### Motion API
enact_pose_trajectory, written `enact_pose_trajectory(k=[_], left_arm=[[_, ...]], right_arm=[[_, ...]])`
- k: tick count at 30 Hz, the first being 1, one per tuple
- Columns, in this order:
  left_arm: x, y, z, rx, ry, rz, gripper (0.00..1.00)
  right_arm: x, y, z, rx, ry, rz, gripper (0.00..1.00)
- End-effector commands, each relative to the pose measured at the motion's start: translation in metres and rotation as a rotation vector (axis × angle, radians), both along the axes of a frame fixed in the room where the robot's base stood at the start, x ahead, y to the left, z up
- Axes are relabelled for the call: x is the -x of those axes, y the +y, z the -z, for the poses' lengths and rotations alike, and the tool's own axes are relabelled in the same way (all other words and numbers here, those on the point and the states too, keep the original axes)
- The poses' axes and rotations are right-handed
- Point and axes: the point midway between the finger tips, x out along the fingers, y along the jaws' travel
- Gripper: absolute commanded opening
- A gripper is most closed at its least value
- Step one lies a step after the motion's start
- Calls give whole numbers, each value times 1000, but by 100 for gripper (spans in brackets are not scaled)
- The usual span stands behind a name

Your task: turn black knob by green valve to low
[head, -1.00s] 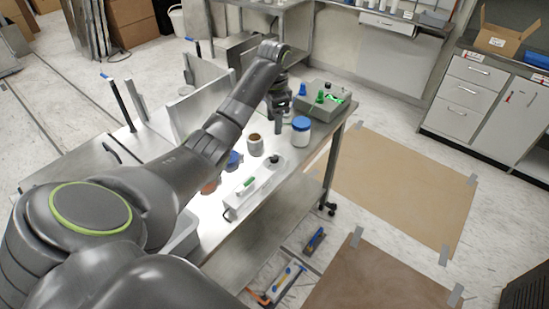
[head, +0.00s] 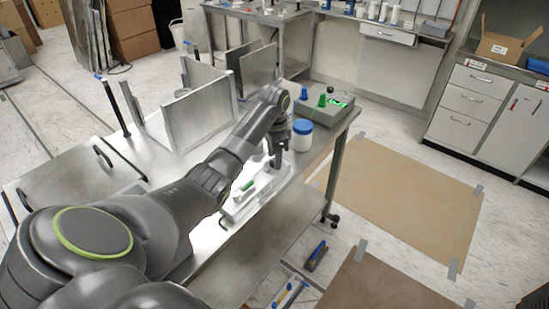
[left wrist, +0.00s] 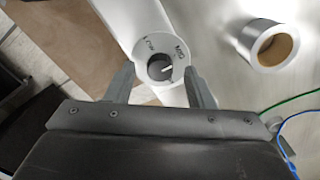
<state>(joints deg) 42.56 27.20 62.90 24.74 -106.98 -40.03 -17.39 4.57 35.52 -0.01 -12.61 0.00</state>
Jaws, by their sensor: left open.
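The white panel (head: 232,208) with the green valve (head: 247,185) lies near the front edge of the metal table. My left gripper (head: 277,164) is over the panel's far end and hides the black knob there. In the left wrist view the black knob (left wrist: 157,67) sits on a round grey dial (left wrist: 165,48) lettered LOW and MED. The knob's white mark points roughly right in that view. My left gripper (left wrist: 158,70) is open, with a finger on each side of the knob. I cannot tell whether they touch it. My right gripper is not in view.
A grey box (head: 318,116) with blue and green knobs and a blue-lidded white jar (head: 302,135) stand beyond the gripper. Upright metal plates (head: 200,115) stand at the table's back left.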

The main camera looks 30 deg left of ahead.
Motion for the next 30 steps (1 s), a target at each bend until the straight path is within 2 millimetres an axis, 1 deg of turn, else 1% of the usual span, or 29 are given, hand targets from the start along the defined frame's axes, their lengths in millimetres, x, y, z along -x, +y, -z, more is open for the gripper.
enact_pose_trajectory(k=[4,12,14,21,23,30], left_arm=[[0,0,9,0,0,0,49],[0,0,10,-1,-1,0,49],[0,0,10,-1,-1,0,42],[0,0,10,-1,-1,0,11],[0,0,10,0,0,0,4],[0,0,8,-1,1,-21,4]], right_arm=[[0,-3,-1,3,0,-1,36],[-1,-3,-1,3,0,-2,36],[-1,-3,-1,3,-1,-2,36],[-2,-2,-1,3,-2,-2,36],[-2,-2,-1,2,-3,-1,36],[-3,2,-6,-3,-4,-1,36]])
